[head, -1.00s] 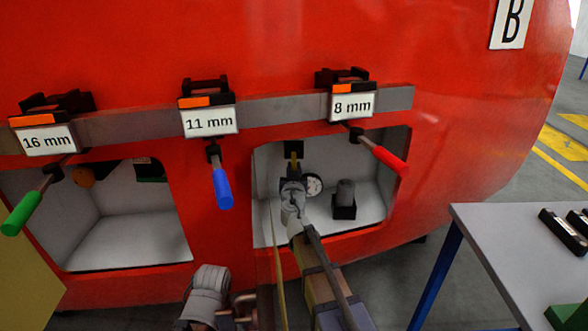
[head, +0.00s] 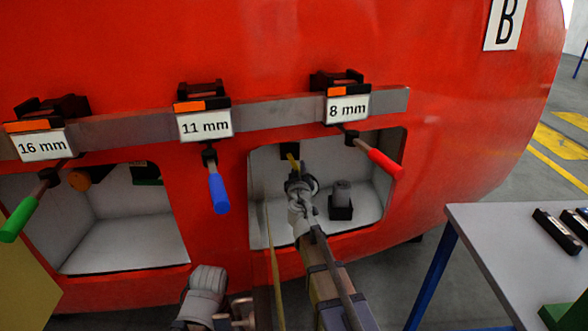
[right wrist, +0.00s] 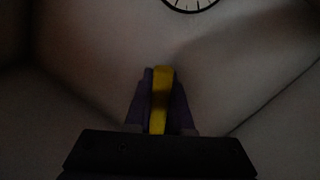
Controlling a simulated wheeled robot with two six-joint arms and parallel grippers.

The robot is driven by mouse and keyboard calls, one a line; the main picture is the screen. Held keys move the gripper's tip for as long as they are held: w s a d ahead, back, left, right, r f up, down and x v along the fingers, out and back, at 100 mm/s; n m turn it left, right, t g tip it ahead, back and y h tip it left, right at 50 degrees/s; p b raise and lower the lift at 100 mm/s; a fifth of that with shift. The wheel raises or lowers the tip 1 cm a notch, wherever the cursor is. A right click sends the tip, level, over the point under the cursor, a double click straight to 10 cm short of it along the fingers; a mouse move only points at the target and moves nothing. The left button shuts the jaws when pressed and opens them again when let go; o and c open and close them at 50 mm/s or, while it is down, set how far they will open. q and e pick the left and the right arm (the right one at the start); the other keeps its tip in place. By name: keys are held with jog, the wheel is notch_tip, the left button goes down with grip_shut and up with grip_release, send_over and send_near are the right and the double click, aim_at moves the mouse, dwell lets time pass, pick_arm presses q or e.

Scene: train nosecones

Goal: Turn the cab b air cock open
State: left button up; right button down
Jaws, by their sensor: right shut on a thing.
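The air cock's yellow handle (head: 293,161) shows in the right-hand recess of the red nosecone, under the 8 mm label. It leans up to the left from my right gripper (head: 297,182). In the right wrist view the yellow handle (right wrist: 161,98) stands nearly upright between the two fingers, and my right gripper (right wrist: 160,108) is shut on it. The cock's body is hidden behind the gripper in the head view. My left gripper cannot be made out in these views.
A dark fitting (head: 341,202) stands on the recess floor to the right. The red-handled tool (head: 384,164) hangs by the opening. A grey table (head: 500,240) stands at right.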

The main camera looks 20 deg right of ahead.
jog(key=d+r+n+p, duration=0.3)
jog(key=r+n+p, duration=0.2)
jog(key=n, duration=0.8)
jog(key=shift+s+d+r, duration=0.25)
jog(key=shift+s+r, duration=0.1)
jog(key=shift+s, duration=0.1)
jog(key=c, duration=0.8)
grip_release()
jog(key=shift+s, duration=0.1)
jog(key=v, duration=0.7)
jog(key=shift+s, duration=0.35)
